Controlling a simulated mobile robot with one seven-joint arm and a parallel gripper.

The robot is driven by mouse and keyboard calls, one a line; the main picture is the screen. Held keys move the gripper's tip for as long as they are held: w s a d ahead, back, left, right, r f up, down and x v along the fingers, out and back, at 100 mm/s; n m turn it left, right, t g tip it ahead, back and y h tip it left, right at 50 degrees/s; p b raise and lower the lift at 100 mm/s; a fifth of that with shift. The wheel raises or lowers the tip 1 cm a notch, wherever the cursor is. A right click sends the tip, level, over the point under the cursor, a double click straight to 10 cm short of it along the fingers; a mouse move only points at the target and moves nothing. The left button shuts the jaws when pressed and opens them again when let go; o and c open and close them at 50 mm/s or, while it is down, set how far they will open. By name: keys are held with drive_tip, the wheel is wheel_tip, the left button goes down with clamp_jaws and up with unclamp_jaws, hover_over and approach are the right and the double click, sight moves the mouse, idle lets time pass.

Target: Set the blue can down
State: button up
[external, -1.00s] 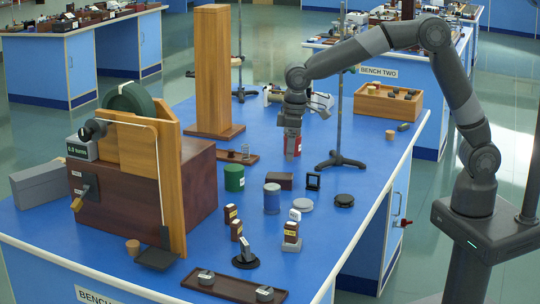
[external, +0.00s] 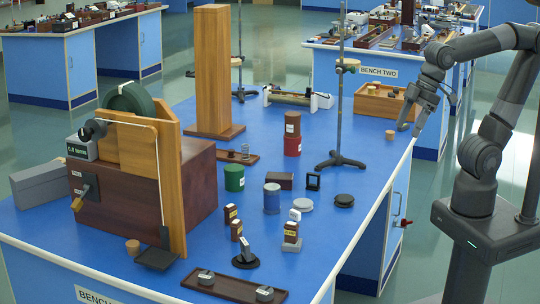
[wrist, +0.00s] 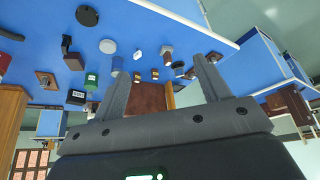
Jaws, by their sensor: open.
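The blue can (external: 271,198) stands upright on the blue bench, in front of a dark box. It also shows in the wrist view (wrist: 117,64), small and far off. My gripper (external: 411,130) is open and empty, past the bench's right edge and well away from the blue can. Its two fingers stand apart in the wrist view (wrist: 160,92). A red can (external: 292,146) stands farther back, with a brown cylinder (external: 292,123) that appears to sit on top of it. A green can (external: 234,178) stands left of the blue can.
A stand with a tall rod (external: 340,158) rises right of the red can. A wooden tray (external: 370,103) is near my gripper. Small blocks and discs crowd the bench front. A wooden tower (external: 210,70) and large apparatus fill the left.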

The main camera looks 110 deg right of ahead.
drive_tip(key=shift+n+t, duration=0.3)
drive_tip(key=shift+s+a+f, duration=0.2)
drive_tip(key=shift+s+f, duration=0.05)
drive_tip(key=shift+s, duration=0.4)
drive_tip(key=shift+s+a+f, duration=0.25)
drive_tip(key=shift+s, duration=0.4)
drive_tip(key=shift+s+a+f, duration=0.2)
drive_tip(key=shift+s+f, duration=0.05)
drive_tip(key=shift+s, duration=0.4)
